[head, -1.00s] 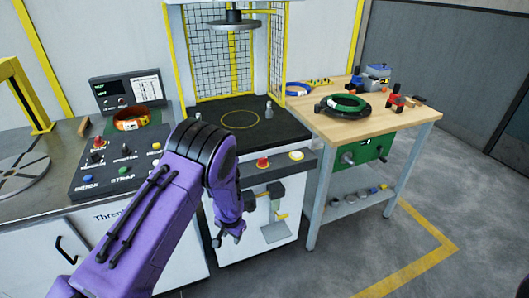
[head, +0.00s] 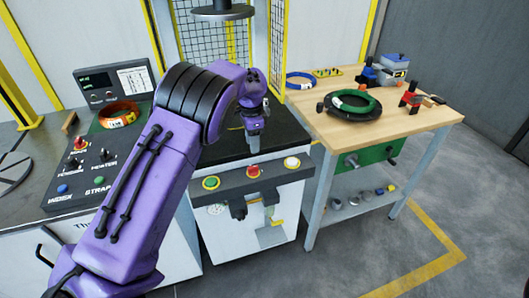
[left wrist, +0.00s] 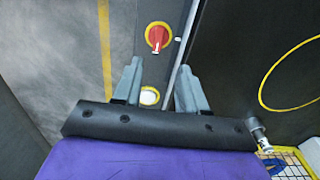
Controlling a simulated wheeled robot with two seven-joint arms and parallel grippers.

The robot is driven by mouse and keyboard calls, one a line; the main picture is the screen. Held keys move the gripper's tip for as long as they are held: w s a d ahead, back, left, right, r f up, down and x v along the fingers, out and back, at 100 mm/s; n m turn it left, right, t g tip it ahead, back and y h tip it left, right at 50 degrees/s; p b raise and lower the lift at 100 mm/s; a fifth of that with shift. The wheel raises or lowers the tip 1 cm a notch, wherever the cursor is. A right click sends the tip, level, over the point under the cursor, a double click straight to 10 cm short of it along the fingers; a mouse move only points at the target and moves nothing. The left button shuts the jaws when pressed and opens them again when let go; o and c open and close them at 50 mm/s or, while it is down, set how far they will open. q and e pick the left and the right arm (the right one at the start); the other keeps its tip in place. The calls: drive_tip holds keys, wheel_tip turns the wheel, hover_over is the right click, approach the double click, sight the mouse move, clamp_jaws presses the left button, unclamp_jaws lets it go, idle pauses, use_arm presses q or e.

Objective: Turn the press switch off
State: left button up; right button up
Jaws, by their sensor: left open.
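The press front panel (head: 233,182) carries a red switch knob (head: 253,171) on a yellow base, between a green button (head: 211,183) and a white button (head: 291,163). In the left wrist view the red knob (left wrist: 157,36) lies beyond the fingertips, with a white mark on its lower end. The white button (left wrist: 149,96) shows between the fingers. My left gripper (head: 253,143) points down above the front of the press bed, close to the red knob and apart from it. It is open and empty (left wrist: 158,75). My right gripper is out of view.
The press ram (head: 222,12) hangs above the dark bed. A strapping console (head: 95,165) with knobs and an orange coil (head: 118,114) is at left. A wooden table (head: 400,122) at right holds a green coil (head: 354,101) and tools. Floor in front is clear.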

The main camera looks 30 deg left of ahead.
sight(254, 166)
use_arm(q)
drive_tip(key=f, duration=0.2)
drive_tip(key=s+f+p, duration=0.1)
drive_tip(key=f, duration=0.3)
drive_tip(key=shift+s+d+f, duration=0.1)
drive_tip(key=shift+s+f, duration=0.3)
drive_tip(key=f, duration=0.1)
drive_tip(key=w+f, duration=0.1)
drive_tip(key=f, duration=0.1)
drive_tip(key=shift+w+p, duration=0.2)
drive_tip(key=shift+p, duration=0.1)
drive_tip(key=shift+w+f, duration=0.15)
drive_tip(key=shift+f, duration=0.1)
drive_tip(key=shift+s+r, duration=0.4)
drive_tip(key=c, duration=0.4)
clamp_jaws()
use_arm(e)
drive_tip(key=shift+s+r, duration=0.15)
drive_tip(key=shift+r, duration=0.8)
